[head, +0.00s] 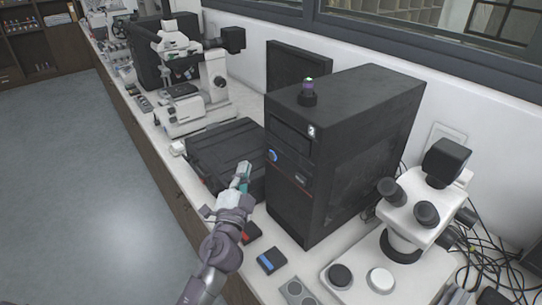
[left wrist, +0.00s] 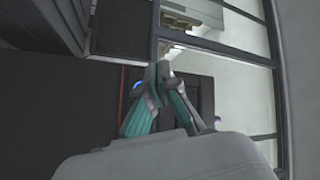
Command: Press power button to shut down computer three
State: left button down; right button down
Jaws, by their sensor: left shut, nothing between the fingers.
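A black computer tower (head: 345,155) stands on the white bench in the head view. A small white label (head: 311,131) is on its front, too small to read surely. A round blue-lit button (head: 273,156) is on the upper front panel. My left gripper (head: 243,173) is shut and empty, in front of the tower and to the left of and a little below the button in the picture. In the left wrist view the shut fingertips (left wrist: 160,72) appear in front of the dark panel, with a blue glow (left wrist: 139,88) partly hidden beside the left finger. My right gripper does not show.
A black case (head: 225,150) lies left of the tower, close to my gripper. White microscopes stand on the left (head: 200,85) and right (head: 415,215). A small dark device with a blue face (head: 271,261) lies in front of the tower. The floor at left is clear.

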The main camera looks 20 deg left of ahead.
aim_at(272, 156)
pick_arm(q)
jog(key=w+d, duration=0.1)
jog(key=w, duration=0.1)
jog(key=w+d, duration=0.1)
jog(key=w, duration=0.1)
jog(key=shift+w+d+b, duration=0.1)
jog(key=shift+d+b, duration=0.2)
jog(key=shift+b, duration=0.05)
dwell(1.2)
jog(key=shift+w, duration=0.1)
jog(key=shift+w+d, duration=0.2)
jog(key=shift+w, duration=0.1)
